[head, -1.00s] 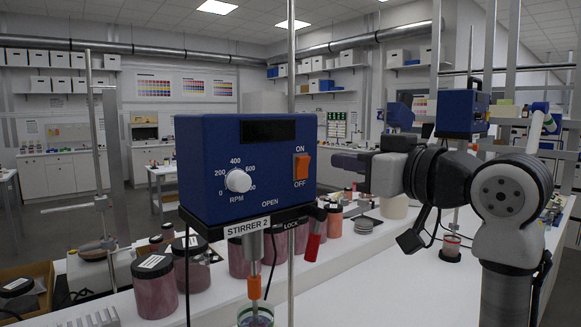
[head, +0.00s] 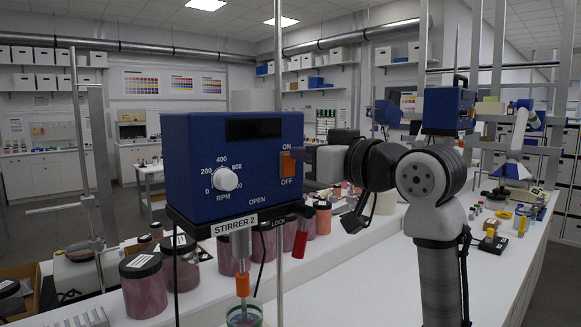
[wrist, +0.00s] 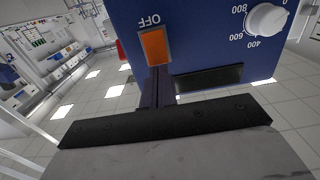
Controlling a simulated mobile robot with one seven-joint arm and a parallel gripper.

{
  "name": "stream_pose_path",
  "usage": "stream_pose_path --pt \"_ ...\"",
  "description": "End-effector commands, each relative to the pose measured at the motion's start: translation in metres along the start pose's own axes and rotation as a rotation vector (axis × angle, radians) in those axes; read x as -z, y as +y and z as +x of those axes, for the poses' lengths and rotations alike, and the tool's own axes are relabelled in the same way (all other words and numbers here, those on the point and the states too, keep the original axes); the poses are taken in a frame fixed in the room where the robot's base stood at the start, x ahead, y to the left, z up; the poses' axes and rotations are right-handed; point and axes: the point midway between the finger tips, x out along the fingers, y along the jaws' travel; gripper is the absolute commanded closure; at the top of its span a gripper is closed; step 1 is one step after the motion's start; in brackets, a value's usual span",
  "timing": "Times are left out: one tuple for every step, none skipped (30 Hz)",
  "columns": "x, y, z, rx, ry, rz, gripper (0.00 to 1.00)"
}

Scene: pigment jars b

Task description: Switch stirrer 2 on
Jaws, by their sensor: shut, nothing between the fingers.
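The blue box of stirrer 2 (head: 233,165), labelled STIRRER 2, stands at centre-left in the head view. Its front has a white RPM knob (head: 225,179), a dark display (head: 253,129) and an orange rocker switch (head: 287,167) between ON above and OFF below. My gripper (head: 297,154) is shut and empty, its tips at the upper, ON end of the switch. The wrist view is upside down; there my gripper (wrist: 159,72) reaches the edge of the orange switch (wrist: 154,47) farthest from OFF. I cannot tell whether they touch or which way the rocker is tilted.
A metal rod (head: 279,80) rises close beside the box. A red handle (head: 300,240) hangs below it by LOCK. Dark-lidded jars (head: 143,288) stand on the bench to the left. Another blue stirrer box (head: 448,108) is farther back. The bench top (head: 350,285) in front is largely clear.

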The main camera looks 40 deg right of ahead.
Motion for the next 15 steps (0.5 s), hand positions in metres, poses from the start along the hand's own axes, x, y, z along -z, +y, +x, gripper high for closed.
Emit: stream_pose_path --pt "0.0 0.0 0.0 0.0 0.0 0.0 1.0" --pt "0.0 0.0 0.0 0.0 0.0 0.0 1.0" --pt "0.0 0.0 0.001 0.0 0.0 0.0 1.0" --pt "0.0 0.0 0.001 0.0 0.0 0.0 1.0" --pt "0.0 0.0 0.002 0.0 0.0 0.0 1.0" --pt "0.0 0.0 0.002 0.001 0.0 0.0 1.0" --pt "0.0 0.0 0.003 0.001 0.0 0.0 1.0" --pt "0.0 0.0 0.004 0.001 0.0 0.001 1.0" --pt "0.0 0.0 0.005 0.002 0.0 0.001 1.0" --pt "0.0 0.0 0.006 0.002 0.0 0.001 1.0" --pt "0.0 0.0 0.007 0.002 0.0 0.001 1.0" --pt "0.0 0.0 0.009 0.002 0.0 0.001 1.0" --pt "0.0 0.0 0.009 0.002 0.0 0.001 1.0" --pt "0.0 0.0 0.01 0.002 0.0 0.001 1.0" --pt "0.0 0.0 0.009 0.001 0.0 0.001 1.0"
